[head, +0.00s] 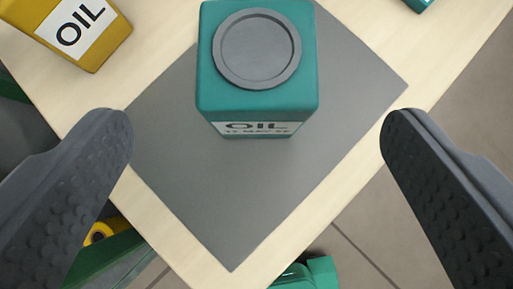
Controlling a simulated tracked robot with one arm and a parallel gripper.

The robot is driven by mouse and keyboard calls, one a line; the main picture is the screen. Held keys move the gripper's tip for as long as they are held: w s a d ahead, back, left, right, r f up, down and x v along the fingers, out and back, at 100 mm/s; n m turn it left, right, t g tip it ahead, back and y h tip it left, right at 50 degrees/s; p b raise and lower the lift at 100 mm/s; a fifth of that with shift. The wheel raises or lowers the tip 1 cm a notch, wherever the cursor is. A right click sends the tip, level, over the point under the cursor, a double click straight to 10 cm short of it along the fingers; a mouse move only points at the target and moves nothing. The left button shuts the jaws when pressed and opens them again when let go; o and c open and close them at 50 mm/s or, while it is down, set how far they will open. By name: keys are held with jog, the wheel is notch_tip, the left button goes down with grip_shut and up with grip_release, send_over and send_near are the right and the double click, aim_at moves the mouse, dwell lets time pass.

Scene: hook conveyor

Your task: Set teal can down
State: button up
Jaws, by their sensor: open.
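The teal can (258,85) stands upright on a grey mat (215,195) on a pale wooden table. It has a round dark grey lid on top and a white label reading "OIL" on its near side. My gripper (256,130) is open, with one dark finger at the left and one at the right of the picture. The fingers are wide apart, with clear space between each one and the can. Nothing is held.
A yellow oil can (85,30) stands on the table (155,25) at the upper left. Part of another teal thing (419,4) shows at the top right edge. Below the table's near corner are a teal object (308,274) and a green container (112,252) with something yellow in it.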

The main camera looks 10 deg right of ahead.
jog(key=s+r+t, duration=0.2)
jog(key=s+r, duration=0.3)
jog(key=r, duration=0.7)
jog(key=s+d+r+n+t+y, duration=0.1)
jog(key=s+r, duration=0.5)
jog(key=r, duration=0.6)
jog(key=s+r+t, duration=0.3)
jog(key=s+r, duration=0.3)
jog(key=r, duration=0.5)
jog(key=shift+d+r+n+t, duration=0.3)
jog(key=shift+d+r+n, duration=0.05)
jog(key=shift+r+n, duration=0.05)
jog(key=shift+s, duration=0.1)
jog(key=shift+r+p, duration=0.9)
jog(key=shift+p, duration=0.05)
